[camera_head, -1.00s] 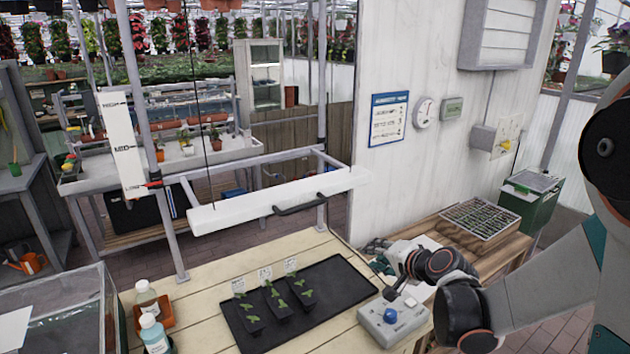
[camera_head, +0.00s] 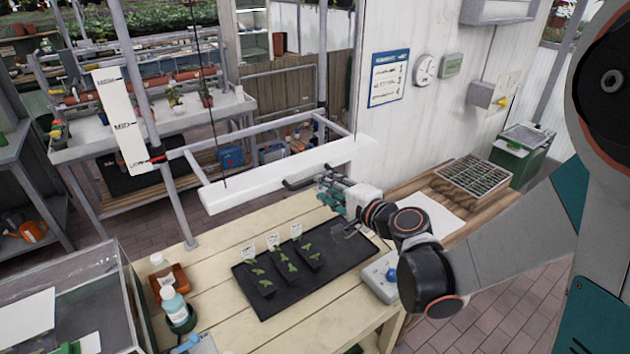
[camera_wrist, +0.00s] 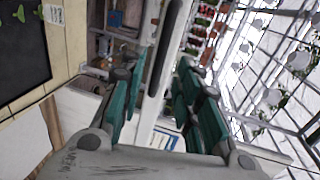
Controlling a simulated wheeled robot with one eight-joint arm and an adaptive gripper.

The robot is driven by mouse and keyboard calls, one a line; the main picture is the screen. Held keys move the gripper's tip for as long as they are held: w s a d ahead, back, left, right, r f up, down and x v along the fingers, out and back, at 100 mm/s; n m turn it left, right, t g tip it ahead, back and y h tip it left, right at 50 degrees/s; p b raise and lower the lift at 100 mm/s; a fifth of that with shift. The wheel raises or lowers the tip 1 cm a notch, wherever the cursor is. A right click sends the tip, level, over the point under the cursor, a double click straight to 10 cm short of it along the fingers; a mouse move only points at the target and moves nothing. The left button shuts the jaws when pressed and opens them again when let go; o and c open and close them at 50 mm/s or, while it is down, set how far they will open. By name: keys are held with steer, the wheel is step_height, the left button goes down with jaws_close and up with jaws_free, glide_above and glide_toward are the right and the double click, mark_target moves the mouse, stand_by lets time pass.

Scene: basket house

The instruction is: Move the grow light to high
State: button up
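The grow light (camera_head: 240,193) is a long white bar hung on thin cords over the potting bench. Its dark handle (camera_head: 298,182) is on the near side. A white scale board (camera_head: 120,122) on the post reads high, mid and low; the red pointer (camera_head: 157,158) is at low. My gripper (camera_head: 327,184) is at the right part of the handle. In the wrist view, my gripper (camera_wrist: 158,85) has its green fingers apart, with the dark handle (camera_wrist: 168,45) showing between their tips. I cannot tell whether they touch it.
Below the light, a black mat (camera_head: 330,262) holds several seedlings. A spray bottle (camera_head: 175,308) and a glass case (camera_head: 95,290) stand at left. The white wall is behind on the right.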

steer(key=x, duration=0.6)
steer(key=shift+w+a+f, duration=0.1)
steer(key=shift+w, duration=0.05)
jaws_close()
